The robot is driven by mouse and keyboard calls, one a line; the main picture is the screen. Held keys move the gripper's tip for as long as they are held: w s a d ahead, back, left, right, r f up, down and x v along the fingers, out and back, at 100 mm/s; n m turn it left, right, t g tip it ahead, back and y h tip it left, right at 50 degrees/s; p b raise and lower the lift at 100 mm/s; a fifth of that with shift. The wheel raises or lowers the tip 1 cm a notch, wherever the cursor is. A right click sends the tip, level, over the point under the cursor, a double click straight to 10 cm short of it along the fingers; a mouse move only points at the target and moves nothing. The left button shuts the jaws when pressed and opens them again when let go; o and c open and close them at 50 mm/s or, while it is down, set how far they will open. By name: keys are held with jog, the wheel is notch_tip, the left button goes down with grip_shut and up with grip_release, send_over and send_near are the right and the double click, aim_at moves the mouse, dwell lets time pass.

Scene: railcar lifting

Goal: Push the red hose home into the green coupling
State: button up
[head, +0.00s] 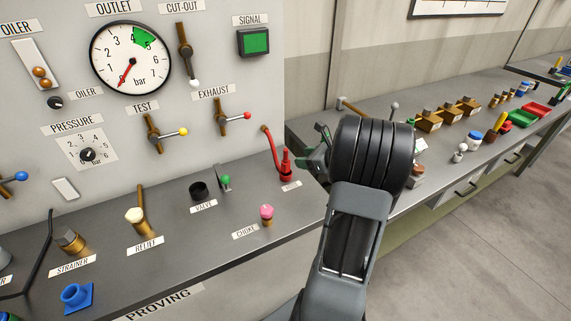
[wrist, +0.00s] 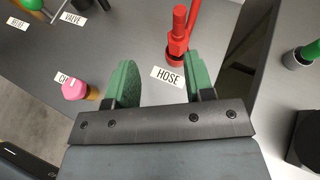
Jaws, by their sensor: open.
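The red hose (head: 286,166) stands at the right end of the grey panel bench, behind its HOSE label. In the wrist view its upright red fitting (wrist: 178,42) shows just beyond my fingertips, nearer the right finger. A red tube rises beside the fitting. My gripper (wrist: 158,68) is open and empty, its two green-padded fingers spread above the label. In the head view my gripper (head: 312,150) is to the right of the hose, partly hidden by my dark wrist. I cannot make out a separate green coupling at the hose.
A pink-topped choke (head: 267,213) stands left of my gripper, and a green-knobbed valve (head: 224,181) farther left. The upright gauge panel (head: 225,60) rises behind. Another bench (head: 440,150) with several small parts runs off to the right.

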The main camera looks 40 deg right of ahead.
aim_at(286, 162)
jog(key=shift+m+t+h, duration=0.4)
jog(key=shift+m, duration=0.4)
jog(key=shift+d+f+p+x, duration=0.1)
jog(key=shift+d+p+x, duration=0.35)
jog(key=shift+x, duration=1.75)
jog(key=shift+d+f+p+x, duration=0.2)
jog(key=shift+p+x, duration=0.45)
jog(key=shift+x, duration=1.5)
jog(key=shift+d+p+x, duration=0.35)
jog(key=shift+p+x, duration=0.2)
jog(key=shift+x, duration=1.65)
jog(key=shift+c, duration=0.2)
grip_shut()
